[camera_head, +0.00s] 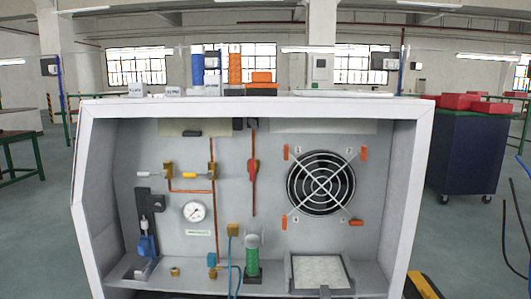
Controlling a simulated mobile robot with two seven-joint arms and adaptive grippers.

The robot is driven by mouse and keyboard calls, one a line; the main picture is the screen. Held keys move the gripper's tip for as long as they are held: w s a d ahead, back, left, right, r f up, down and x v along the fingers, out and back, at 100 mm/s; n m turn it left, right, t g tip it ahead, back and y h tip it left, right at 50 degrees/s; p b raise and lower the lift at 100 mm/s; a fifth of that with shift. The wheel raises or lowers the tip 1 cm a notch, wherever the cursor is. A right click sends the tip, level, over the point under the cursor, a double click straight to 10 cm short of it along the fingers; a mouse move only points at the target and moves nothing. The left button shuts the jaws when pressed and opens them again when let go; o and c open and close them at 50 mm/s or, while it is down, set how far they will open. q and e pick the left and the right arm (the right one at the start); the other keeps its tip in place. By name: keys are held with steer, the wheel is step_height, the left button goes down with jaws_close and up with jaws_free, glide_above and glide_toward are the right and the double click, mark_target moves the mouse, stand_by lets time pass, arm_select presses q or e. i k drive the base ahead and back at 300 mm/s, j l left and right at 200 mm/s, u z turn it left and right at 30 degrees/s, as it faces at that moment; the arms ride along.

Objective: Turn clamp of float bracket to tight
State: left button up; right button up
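A black bracket (144,211) stands at the left inside the white cabinet. It carries a small white cylinder (145,227) and a blue block (148,246). I cannot tell for certain that this is the float bracket, or whether its clamp is tight or loose. A green upright part (253,262) with a paler top stands on the cabinet floor near the middle. Neither of my grippers shows in the head view.
The open cabinet (262,107) has a raised frame around its front. On its back panel are a gauge (194,211), yellow valves, a red lever (253,170) and a round fan grille (320,183). A square pad (319,271) lies at the lower right. Boxes stand on top.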

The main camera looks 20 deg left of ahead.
mark_target(157, 207)
steer(key=u, duration=1.25)
